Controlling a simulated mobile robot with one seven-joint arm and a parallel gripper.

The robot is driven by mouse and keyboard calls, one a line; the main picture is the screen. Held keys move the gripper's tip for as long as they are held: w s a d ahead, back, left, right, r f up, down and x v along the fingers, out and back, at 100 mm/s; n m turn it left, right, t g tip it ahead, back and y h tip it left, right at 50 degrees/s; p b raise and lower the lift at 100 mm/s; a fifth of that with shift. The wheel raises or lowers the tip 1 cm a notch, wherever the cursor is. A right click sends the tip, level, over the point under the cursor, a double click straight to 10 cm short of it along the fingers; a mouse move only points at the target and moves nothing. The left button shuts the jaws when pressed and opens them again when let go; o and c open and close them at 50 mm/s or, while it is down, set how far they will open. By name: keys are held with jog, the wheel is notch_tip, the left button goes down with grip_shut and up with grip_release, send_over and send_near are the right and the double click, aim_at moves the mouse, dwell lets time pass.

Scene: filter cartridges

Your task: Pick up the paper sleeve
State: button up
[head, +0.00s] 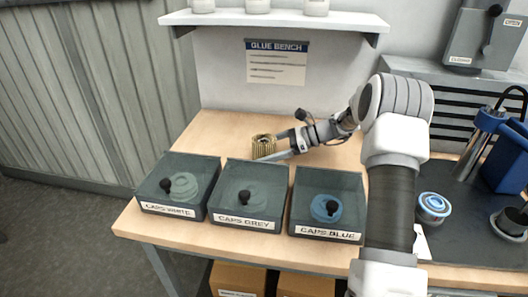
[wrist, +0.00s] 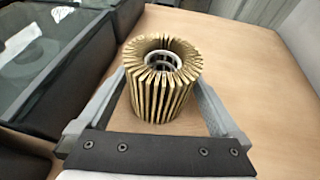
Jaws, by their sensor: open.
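The paper sleeve (head: 263,146) is a tan, pleated ring standing upright on the wooden bench, behind the middle and right cap boxes. In the wrist view the sleeve (wrist: 163,80) shows its folded pleats and a pale inner ring at its top. My gripper (head: 272,146) reaches in from the right at the sleeve. In the wrist view its two grey fingers stand open, one on each side of the sleeve. Small gaps seem to show between fingers and pleats; whether either finger touches it I cannot tell.
Three dark lidded boxes labelled caps white (head: 150,201), caps grey (head: 231,212) and caps blue (head: 300,215) stand along the bench front.

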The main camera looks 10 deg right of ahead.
jog(key=c, duration=1.1)
